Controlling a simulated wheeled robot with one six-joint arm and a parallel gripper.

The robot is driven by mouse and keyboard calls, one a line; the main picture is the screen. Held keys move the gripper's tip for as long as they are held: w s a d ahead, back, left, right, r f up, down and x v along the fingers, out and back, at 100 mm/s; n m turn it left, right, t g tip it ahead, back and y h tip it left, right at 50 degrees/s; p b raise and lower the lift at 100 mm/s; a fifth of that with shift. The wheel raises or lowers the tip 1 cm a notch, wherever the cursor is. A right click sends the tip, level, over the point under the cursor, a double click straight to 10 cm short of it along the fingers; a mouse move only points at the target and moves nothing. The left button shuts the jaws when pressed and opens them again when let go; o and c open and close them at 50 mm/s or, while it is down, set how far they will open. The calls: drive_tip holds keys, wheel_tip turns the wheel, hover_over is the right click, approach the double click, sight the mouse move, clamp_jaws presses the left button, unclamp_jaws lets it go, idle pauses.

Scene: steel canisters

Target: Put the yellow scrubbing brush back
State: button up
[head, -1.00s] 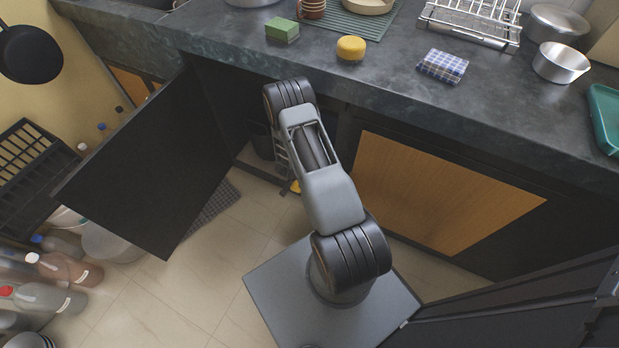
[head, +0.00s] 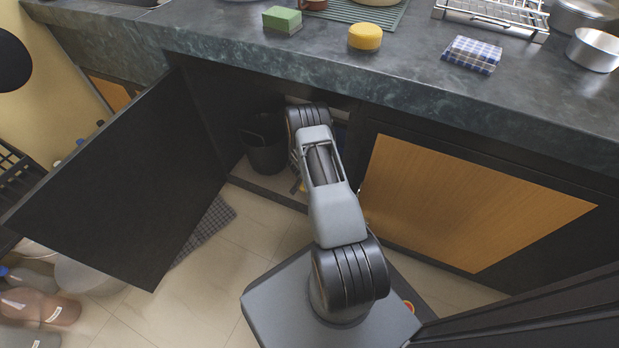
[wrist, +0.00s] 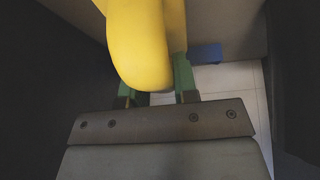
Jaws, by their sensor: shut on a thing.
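A yellow rounded thing, likely the scrubbing brush (wrist: 138,45), fills the upper middle of the wrist view. My gripper (wrist: 158,85) is shut on it, with green fingers on either side of its lower end. Its far end is cut off by the top of the picture. In the head view my arm reaches into the open cabinet under the counter, and it hides most of my gripper and the brush. A dark bin (head: 266,155) stands inside the cabinet, left of my arm.
The open black cabinet door (head: 120,195) stands left of my arm. A wooden-panelled front (head: 470,205) is on the right. The stone counter (head: 330,70) overhangs the opening.

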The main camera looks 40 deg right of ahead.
drive_tip(key=shift+w+f, duration=0.25)
drive_tip(key=f+b, duration=0.3)
drive_tip(key=shift+w+d, duration=0.2)
drive_tip(key=shift+d, duration=0.05)
drive_tip(key=shift+a+f, duration=0.1)
drive_tip(key=shift+f, duration=0.2)
drive_tip(key=shift+f, duration=0.15)
drive_tip(key=o, duration=0.9)
